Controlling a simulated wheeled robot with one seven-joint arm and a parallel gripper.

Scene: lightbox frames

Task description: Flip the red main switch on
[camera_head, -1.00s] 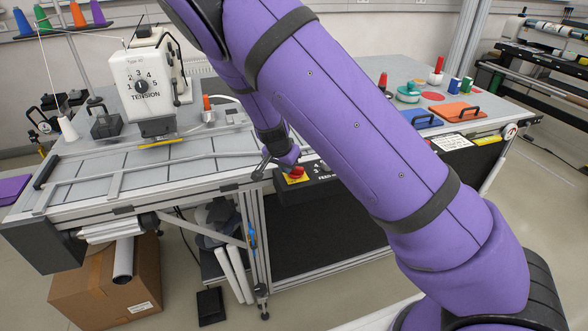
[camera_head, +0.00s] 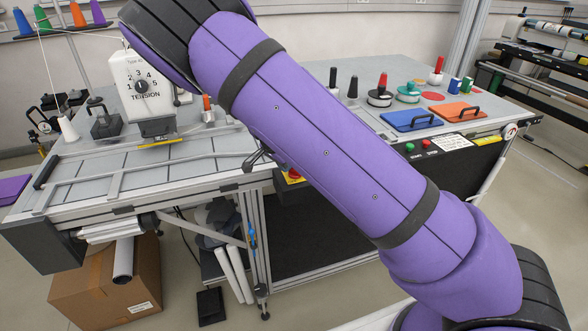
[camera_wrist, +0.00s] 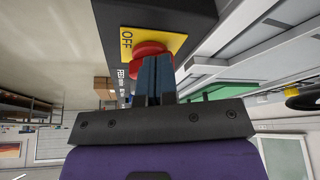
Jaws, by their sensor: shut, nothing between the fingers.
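The red main switch (camera_wrist: 148,49) is a round red knob on a yellow plate (camera_wrist: 127,41) marked OFF, set on a black control box (camera_wrist: 130,12). In the head view only a little of the red switch (camera_head: 294,174) shows below my arm. My gripper (camera_wrist: 155,60) is shut and empty, its fingertips in front of the knob's edge in the wrist view. I cannot tell if they touch it. The rest of the plate is hidden.
The sewing machine (camera_head: 142,85) stands on the table to the left. Green (camera_head: 410,147) and red (camera_head: 426,144) buttons sit on the front panel at right. Blue (camera_head: 410,120) and orange (camera_head: 458,111) handled plates lie on the table.

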